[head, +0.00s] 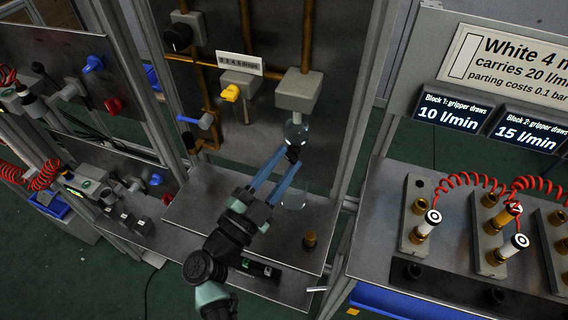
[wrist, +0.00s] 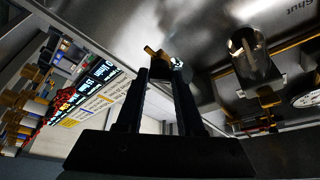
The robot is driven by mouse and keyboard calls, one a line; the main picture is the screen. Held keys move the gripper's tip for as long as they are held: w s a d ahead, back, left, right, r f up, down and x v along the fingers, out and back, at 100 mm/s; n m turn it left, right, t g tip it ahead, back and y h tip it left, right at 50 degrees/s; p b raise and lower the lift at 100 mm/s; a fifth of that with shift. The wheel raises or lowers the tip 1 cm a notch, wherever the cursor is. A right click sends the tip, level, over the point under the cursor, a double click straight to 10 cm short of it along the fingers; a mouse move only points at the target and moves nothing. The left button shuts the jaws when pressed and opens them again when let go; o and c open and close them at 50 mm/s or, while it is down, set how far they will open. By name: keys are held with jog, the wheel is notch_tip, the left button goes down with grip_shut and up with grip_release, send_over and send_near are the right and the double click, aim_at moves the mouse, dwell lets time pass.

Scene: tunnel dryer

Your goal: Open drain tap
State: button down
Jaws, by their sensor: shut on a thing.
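A clear bowl (head: 296,131) hangs under a grey block (head: 299,90) on the panel, at the middle of the head view. The small black drain tap (head: 293,152) is at the bowl's lower end. My gripper (head: 289,158) reaches up to it with two long blue fingers and is shut on it. In the wrist view, the fingertips of my gripper (wrist: 164,76) are at the dark tap body (wrist: 167,66), and a brass stub (wrist: 154,52) shows beyond them. The fingers hide part of the tap. I cannot tell how far it is turned.
A clear cup (head: 293,199) stands on the metal shelf (head: 205,205) below the tap, with a brass fitting (head: 310,240) to its right. A yellow-handled valve (head: 231,93) and a blue-handled valve (head: 206,121) are on the panel to the left. A frame post stands close on the right.

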jog(key=shift+m+g, duration=0.3)
jog(key=shift+m, duration=0.6)
jog(key=c, duration=0.5)
grip_release()
jog(key=shift+c, duration=0.2)
jog(key=b+v, duration=0.3)
jog(key=v, duration=1)
